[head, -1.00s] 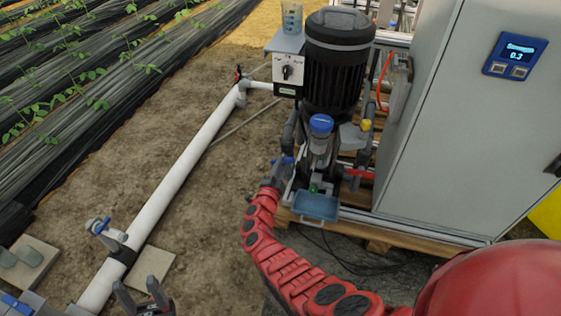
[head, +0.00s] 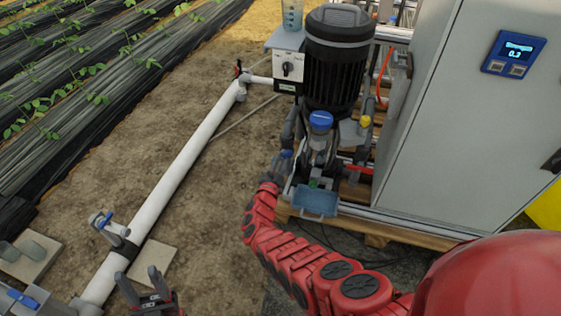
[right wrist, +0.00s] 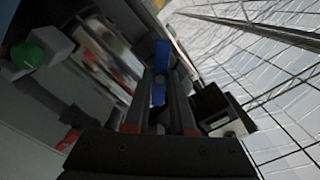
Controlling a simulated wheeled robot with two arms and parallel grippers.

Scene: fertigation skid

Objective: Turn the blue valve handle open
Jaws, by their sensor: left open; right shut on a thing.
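The blue valve handle (right wrist: 160,72) shows in the right wrist view between the two fingers of my right gripper (right wrist: 168,92), which is shut on it. In the head view the handle (head: 285,155) is a small blue piece at the left side of the pump, partly hidden by my gripper (head: 278,168). My red right arm reaches up to it from the lower right. My left gripper (head: 142,280) is open and empty at the bottom left, beside the white pipe and away from the valve.
A black pump motor (head: 337,70) stands behind the valve, with a grey cabinet (head: 440,130) to its right. A blue tray (head: 316,201) sits low in front of the pump. A white pipe (head: 190,155) with another blue-handled valve (head: 103,221) runs along the left.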

